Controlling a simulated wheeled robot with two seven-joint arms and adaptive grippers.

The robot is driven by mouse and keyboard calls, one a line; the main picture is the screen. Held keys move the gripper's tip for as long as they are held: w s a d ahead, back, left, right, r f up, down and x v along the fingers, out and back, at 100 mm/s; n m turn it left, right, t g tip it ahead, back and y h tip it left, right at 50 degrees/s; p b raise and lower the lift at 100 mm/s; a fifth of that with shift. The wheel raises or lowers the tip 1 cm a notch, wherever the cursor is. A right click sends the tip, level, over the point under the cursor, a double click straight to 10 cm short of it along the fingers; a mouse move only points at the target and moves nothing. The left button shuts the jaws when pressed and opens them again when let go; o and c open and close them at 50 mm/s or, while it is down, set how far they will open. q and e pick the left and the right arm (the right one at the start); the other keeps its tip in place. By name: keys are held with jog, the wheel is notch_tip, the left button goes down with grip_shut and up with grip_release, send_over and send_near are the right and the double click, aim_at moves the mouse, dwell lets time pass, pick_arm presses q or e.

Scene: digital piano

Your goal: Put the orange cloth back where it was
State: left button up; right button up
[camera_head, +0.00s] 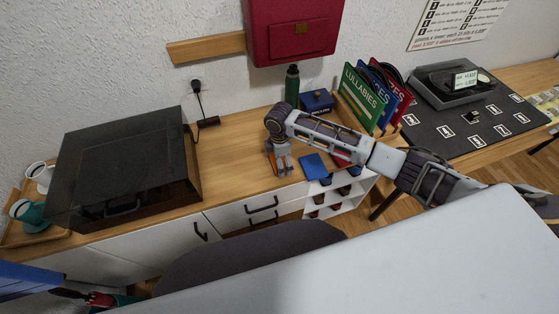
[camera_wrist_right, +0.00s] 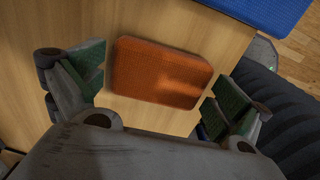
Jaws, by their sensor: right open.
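The orange cloth (camera_wrist_right: 160,72) lies flat on the light wooden top in the right wrist view. It is a folded rectangle with rounded corners. My right gripper (camera_wrist_right: 155,88) is open above it, with one green-padded finger on each side of the cloth and nothing held. In the head view my right gripper (camera_head: 279,160) points down near the front edge of the cabinet top, and only a little of the orange cloth (camera_head: 285,163) shows between its fingers.
A blue cloth (camera_head: 313,166) lies just right of the gripper; it also shows in the right wrist view (camera_wrist_right: 272,10). A dark-lidded box (camera_head: 125,165) stands at left. A green bottle (camera_head: 292,85), a dark blue box (camera_head: 317,101) and upright books (camera_head: 362,98) stand behind.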

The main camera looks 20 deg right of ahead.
notch_tip(320, 180, up, 12)
dwell(0.7)
dwell(0.6)
